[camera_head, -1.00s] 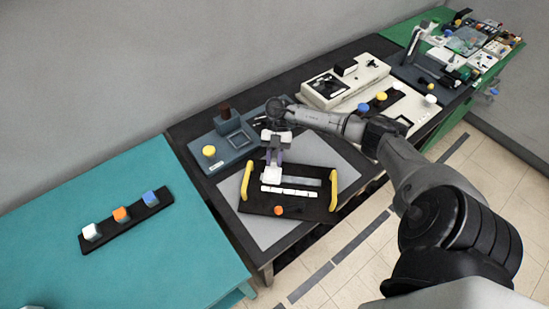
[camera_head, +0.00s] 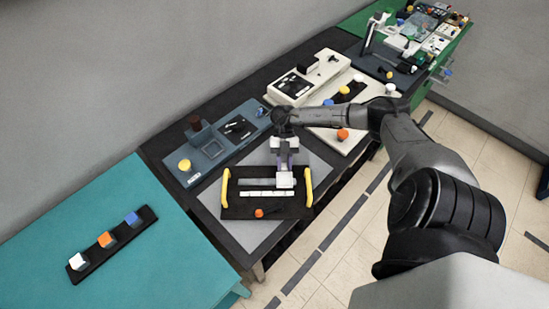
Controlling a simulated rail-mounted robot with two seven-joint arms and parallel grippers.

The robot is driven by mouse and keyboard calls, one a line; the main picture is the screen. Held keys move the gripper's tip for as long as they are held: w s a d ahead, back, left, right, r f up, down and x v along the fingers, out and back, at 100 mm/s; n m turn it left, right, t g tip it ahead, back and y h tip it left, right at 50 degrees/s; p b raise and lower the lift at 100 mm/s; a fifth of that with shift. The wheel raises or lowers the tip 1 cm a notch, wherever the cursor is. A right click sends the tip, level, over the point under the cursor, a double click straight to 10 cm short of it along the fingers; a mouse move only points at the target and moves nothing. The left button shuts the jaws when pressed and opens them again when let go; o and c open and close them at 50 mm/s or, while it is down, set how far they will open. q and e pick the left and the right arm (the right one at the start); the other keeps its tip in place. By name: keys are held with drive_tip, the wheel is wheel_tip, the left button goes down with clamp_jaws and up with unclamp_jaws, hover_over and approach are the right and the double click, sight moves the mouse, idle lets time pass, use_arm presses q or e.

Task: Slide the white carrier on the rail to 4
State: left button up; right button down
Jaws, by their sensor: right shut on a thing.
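The white carrier (camera_head: 286,181) sits on the rail, near the right end of a black board. The bare grey rail (camera_head: 253,182) shows to its left. A white label strip (camera_head: 262,193) runs in front of the rail; its numbers are too small to read. My right gripper (camera_head: 287,168) points down from above and is shut on the carrier, hiding part of its top. My left gripper is not in view.
The black board (camera_head: 235,209) has yellow handles (camera_head: 309,186) at both ends and an orange knob (camera_head: 259,213). A blue-grey unit (camera_head: 210,150) stands behind it. A teal table (camera_head: 165,235) lies left, with a block holder (camera_head: 119,238).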

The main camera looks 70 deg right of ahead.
drive_tip(key=shift+s+d, duration=0.15)
drive_tip(key=shift+s, duration=0.05)
drive_tip(key=c, duration=0.9)
unclamp_jaws()
drive_tip(key=shift+b+v, duration=0.65)
drive_tip(key=shift+v, duration=6.25)
